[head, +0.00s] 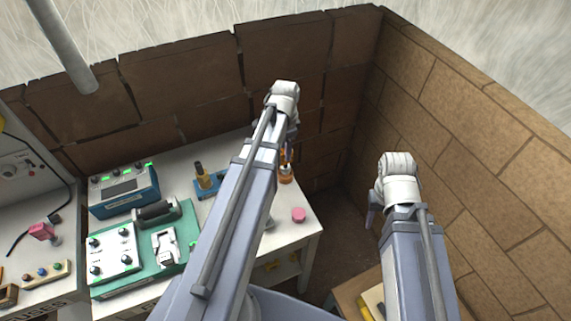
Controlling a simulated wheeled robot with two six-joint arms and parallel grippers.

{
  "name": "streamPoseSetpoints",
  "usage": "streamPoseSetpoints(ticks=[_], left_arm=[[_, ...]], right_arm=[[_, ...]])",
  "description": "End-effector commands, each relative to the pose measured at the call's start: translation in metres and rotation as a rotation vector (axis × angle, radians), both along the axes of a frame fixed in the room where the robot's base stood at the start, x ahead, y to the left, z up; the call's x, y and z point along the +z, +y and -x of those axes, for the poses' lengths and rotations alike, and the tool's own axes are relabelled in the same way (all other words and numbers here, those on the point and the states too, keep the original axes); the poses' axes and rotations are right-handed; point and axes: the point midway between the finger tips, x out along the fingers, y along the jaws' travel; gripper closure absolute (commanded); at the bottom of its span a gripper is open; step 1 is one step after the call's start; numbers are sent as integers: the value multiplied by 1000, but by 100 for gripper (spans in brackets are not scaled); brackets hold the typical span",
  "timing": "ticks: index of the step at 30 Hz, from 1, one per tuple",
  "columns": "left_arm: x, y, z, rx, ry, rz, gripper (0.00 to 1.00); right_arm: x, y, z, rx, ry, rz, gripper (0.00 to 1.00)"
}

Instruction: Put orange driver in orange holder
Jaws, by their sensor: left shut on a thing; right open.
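My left gripper (288,158) is over the back right part of the white workbench, pointing down. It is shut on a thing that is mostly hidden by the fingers. A bit of orange shows there, which fits the orange driver (282,156). Directly below it is the round orange holder (286,179) with a pale top, on the bench. The driver's lower end is too small to tell whether it is inside the holder or just above it. My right gripper (373,217) is open and empty, off the bench to the right.
A blue holder (208,190) with a dark and yellow tool stands left of my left arm. A pink disc (299,214) lies near the bench's right edge. A blue instrument (124,191) and a green mat (183,217) with devices fill the left. Brick walls (450,120) close in the back and right.

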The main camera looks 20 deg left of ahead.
Motion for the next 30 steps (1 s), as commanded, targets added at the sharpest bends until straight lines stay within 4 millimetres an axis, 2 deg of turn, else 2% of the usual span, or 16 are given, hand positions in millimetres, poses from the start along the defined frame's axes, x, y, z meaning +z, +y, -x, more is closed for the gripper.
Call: streamPoseSetpoints(ticks=[7, 15, 28, 29, 30], left_arm=[[-8, 0, 0, 0, 0, 0, 100], [-39, 0, 0, 0, 0, 0, 100], [-42, 0, 0, 0, 0, 0, 100], [-42, 0, 0, 0, 0, 0, 65], [-41, 0, 0, 0, 0, 0, 60]], right_arm=[[-8, 0, 0, -1, 0, 0, 50], [-39, 0, 0, -2, 0, 0, 50], [-42, 0, 0, -2, 0, 0, 50], [-42, 0, 0, -2, 0, 0, 50], [-41, 0, 0, -2, 0, 0, 50]])
